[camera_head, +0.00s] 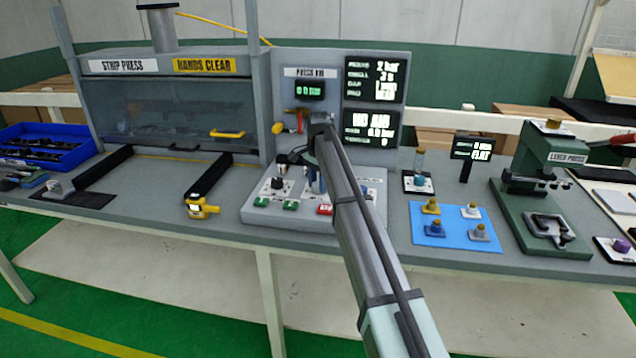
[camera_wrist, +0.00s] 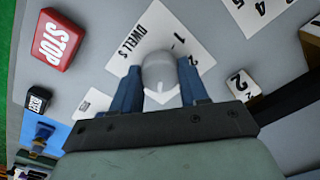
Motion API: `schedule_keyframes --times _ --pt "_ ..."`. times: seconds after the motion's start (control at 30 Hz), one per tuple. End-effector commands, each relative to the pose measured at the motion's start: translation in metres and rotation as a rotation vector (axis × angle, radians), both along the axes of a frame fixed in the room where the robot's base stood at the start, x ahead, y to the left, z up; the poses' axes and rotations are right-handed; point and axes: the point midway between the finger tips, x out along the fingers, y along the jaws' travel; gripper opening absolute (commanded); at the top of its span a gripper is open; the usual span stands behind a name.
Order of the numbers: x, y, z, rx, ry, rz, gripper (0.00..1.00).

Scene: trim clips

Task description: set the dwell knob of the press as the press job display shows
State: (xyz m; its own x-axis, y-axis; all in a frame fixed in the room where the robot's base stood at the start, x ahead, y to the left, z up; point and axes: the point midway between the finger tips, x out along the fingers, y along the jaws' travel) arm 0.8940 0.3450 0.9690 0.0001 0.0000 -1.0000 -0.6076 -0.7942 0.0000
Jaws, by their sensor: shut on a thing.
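The dwell knob (camera_wrist: 158,72) is a pale grey, rounded knob on a white plate (camera_wrist: 150,36) marked "DWELL S", with 1 and 2 readable. My gripper (camera_wrist: 161,86) is shut on it, a blue finger on each side. The knob's pointer direction cannot be told. In the head view my gripper (camera_head: 316,182) reaches down over the press control panel (camera_head: 258,216), and my arm hides the knob. The press job display (camera_head: 375,79) shows "2 bar" at the top and what looks like "3 s" for dwell below it; its lower lines are blurred.
A red STOP button (camera_wrist: 58,40) sits near the gripper. Another dial plate (camera_wrist: 262,12) with 4 and 5 lies beyond the dwell plate. A lower display (camera_head: 371,130) reads "NO AIR". The strip press (camera_head: 170,100) stands left, the lever press (camera_head: 545,160) right.

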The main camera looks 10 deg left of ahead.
Motion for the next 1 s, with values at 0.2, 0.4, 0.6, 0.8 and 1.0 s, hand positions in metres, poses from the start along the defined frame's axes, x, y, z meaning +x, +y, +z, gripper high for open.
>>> schedule_keyframes --times 0.2,0.4,0.6,0.8,1.0 --pt "0.0000 0.0000 0.0001 0.000 0.000 0.103 0.13" --pt "-0.0001 -0.0001 0.0002 0.000 0.000 0.267 0.13" --pt "0.0000 -0.0002 0.0002 0.000 0.000 0.449 0.13" --pt "-0.0001 -0.0003 0.0002 0.000 0.000 0.611 0.13" --pt "-0.0001 -0.0004 0.0003 0.000 0.000 0.735 0.13"
